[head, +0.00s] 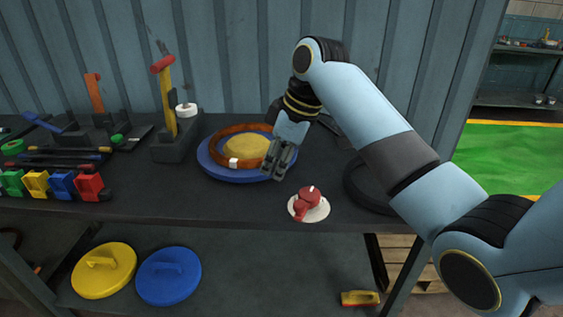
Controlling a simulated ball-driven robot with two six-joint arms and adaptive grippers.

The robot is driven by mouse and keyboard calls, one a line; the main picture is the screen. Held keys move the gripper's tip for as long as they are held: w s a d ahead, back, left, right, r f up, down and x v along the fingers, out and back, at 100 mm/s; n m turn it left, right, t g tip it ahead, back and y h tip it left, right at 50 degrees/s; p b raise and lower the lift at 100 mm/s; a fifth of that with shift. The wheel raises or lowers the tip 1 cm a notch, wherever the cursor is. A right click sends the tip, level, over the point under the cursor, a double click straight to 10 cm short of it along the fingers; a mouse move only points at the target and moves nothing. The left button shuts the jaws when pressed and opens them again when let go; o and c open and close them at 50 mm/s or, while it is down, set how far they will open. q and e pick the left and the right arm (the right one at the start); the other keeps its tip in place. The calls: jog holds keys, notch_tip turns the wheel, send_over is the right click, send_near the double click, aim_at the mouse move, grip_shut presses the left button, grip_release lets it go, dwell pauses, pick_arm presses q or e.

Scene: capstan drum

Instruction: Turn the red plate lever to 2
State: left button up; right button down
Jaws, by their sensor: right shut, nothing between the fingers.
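The red plate lever (306,198) sits on a small round white plate (322,211) near the front edge of the dark bench. Its number marks are too small to read. My right gripper (277,172) is shut and empty. In the picture it is above and left of the red lever, over the right rim of a blue disc (214,166), and apart from the lever. My left gripper is not in view.
A brown ring (215,140) and a yellow drum (246,145) rest on the blue disc. A black ring (366,190) lies right of the lever. Colored bins (62,184) and upright levers (166,95) stand at left. Yellow and blue lids lie on the lower shelf.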

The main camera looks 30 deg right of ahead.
jog(key=x, duration=0.6)
jog(key=shift+s+d+f+p, duration=0.15)
jog(key=shift+s+d+p, duration=0.15)
jog(key=shift+s+d, duration=0.25)
jog(key=shift+s+d+f+p, duration=0.2)
jog(key=shift+s+d+p, duration=0.1)
jog(key=shift+s+d, duration=0.15)
jog(key=shift+s+d+f, duration=0.1)
jog(key=shift+s+d, duration=0.25)
jog(key=shift+d, duration=0.05)
